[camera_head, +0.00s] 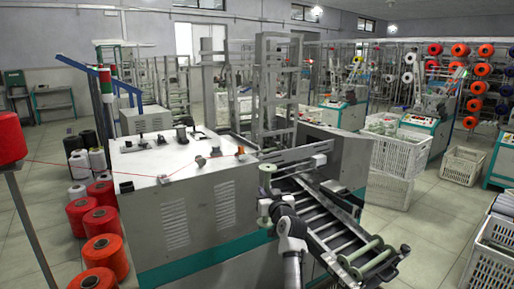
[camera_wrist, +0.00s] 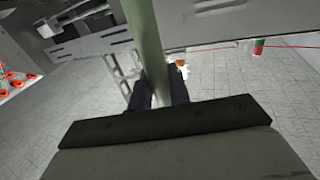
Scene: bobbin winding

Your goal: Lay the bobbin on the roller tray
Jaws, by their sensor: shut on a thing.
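A pale green bobbin (camera_head: 267,170) is held roughly upright at the left edge of the roller tray's upper end in the head view. My gripper (camera_head: 268,203) is shut on its middle. In the wrist view the bobbin's green shaft (camera_wrist: 149,40) runs between the two dark fingers of my gripper (camera_wrist: 160,92); its ends are out of that view. The roller tray (camera_head: 318,214) slopes down toward the front right, with dark slats between metal side rails. My arm hides part of its left side. Green bobbins (camera_head: 365,258) lie across the tray's lower end.
The white winding machine (camera_head: 195,215) stands directly left of and behind the tray. A red thread (camera_head: 80,166) runs to it from a red spool (camera_head: 10,138). White crates (camera_head: 398,155) stand at the right. The tray's middle and upper slats look clear.

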